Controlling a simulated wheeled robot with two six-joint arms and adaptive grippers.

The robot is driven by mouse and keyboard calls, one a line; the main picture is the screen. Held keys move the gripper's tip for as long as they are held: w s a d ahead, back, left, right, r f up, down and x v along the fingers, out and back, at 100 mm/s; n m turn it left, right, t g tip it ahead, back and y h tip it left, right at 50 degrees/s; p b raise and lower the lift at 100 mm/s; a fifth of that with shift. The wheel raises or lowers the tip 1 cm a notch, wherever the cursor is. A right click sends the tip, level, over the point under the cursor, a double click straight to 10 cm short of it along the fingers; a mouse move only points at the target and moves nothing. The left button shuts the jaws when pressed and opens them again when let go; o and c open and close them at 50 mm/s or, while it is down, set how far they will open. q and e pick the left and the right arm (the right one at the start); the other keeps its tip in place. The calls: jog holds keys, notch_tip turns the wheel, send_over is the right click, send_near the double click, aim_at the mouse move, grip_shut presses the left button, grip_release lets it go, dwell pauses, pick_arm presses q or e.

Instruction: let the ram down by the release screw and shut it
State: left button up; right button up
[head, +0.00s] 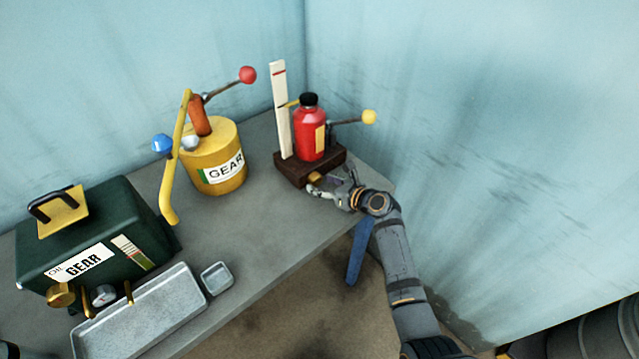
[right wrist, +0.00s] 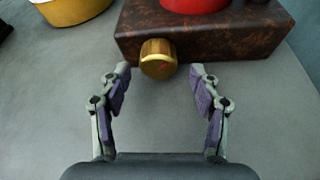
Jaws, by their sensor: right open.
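The red bottle jack (head: 309,132) stands upright on a dark brown base block (head: 284,170), with a black cap on top and a lever ending in a yellow ball (head: 369,117). The brass release screw (right wrist: 158,60) sticks out of the base's near face and also shows in the head view (head: 315,177). My right gripper (right wrist: 160,82) is open, its fingers spread to either side just short of the screw, apart from it. My left gripper is not in view.
A yellow GEAR can (head: 214,165) with a pump and curved spout stands left of the jack. A dark green GEAR tank (head: 95,235), a grey tray (head: 140,312) and a small dish (head: 216,278) are further left. The bench's right corner lies near my arm.

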jog(key=shift+w+a+f, duration=0.15)
jog(key=shift+w+a, duration=0.35)
jog(key=shift+a, duration=0.05)
jog(key=shift+w+f, duration=0.1)
jog(key=shift+c, duration=0.7)
jog(key=c, duration=0.9)
jog(key=shift+r+n+h+p, duration=0.4)
jog(key=shift+n+p, duration=0.1)
jog(key=shift+p, duration=0.65)
jog(key=shift+c, duration=0.5)
jog(key=shift+f+n+t, duration=0.35)
jog(key=shift+n+t, duration=0.05)
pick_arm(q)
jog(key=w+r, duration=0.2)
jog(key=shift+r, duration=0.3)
